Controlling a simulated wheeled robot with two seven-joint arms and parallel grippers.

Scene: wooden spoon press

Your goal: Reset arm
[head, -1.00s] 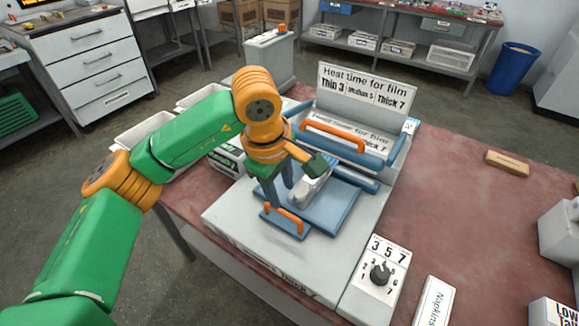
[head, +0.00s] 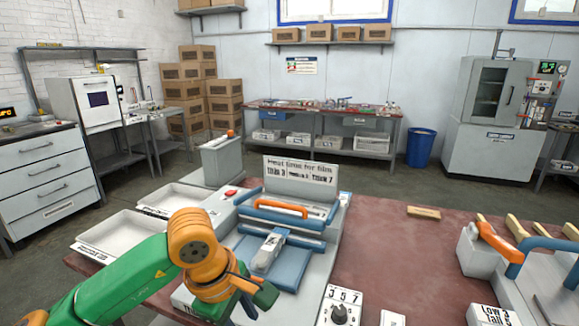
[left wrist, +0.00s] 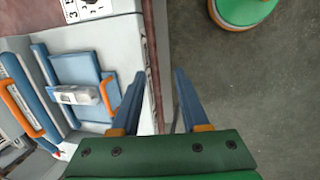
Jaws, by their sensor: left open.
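My left arm comes in from the lower left in the head view, its wrist in front of the press. Its fingertips are hidden there. In the left wrist view my left gripper (left wrist: 159,72) is open and empty, with bare floor and the press's edge between and beyond its fingers. The grey press (head: 330,250) has its lid raised, with an orange handle (head: 281,207). A blue plate (head: 290,268) lies on the press and a pale wrapped item (head: 268,250) rests on it. The plate also shows in the left wrist view (left wrist: 75,69). My right gripper is not in view.
Two white trays (head: 112,232) stand left of the press. A dial box (head: 340,310) is at its front right. A wooden block (head: 424,212) lies on the reddish table (head: 400,250). Another machine with an orange handle (head: 500,242) stands at the right. The table's middle right is clear.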

